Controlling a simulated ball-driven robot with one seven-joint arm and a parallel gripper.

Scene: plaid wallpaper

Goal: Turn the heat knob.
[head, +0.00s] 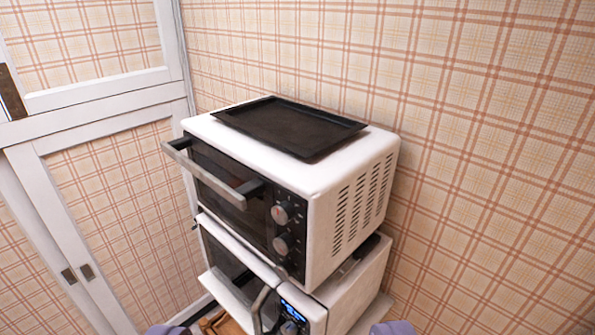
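A white toaster oven (335,187) with a black front stands in the middle of the view. Its front right panel carries an upper round knob (283,212) and a lower round knob (283,244); another small control below them is too unclear to tell. I cannot read which one is the heat knob. The oven door handle (215,172) sticks out on the left of the front, and the door looks shut. My gripper (279,331) shows only as two purple fingertips at the bottom edge, wide apart and empty. It is below and in front of the knobs, touching neither.
A black tray (290,126) lies on top of the oven. Below stands a white microwave (360,292) with a blue display and its door handle jutting out. Plaid walls are close behind and right; white-framed doors (100,100) stand left.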

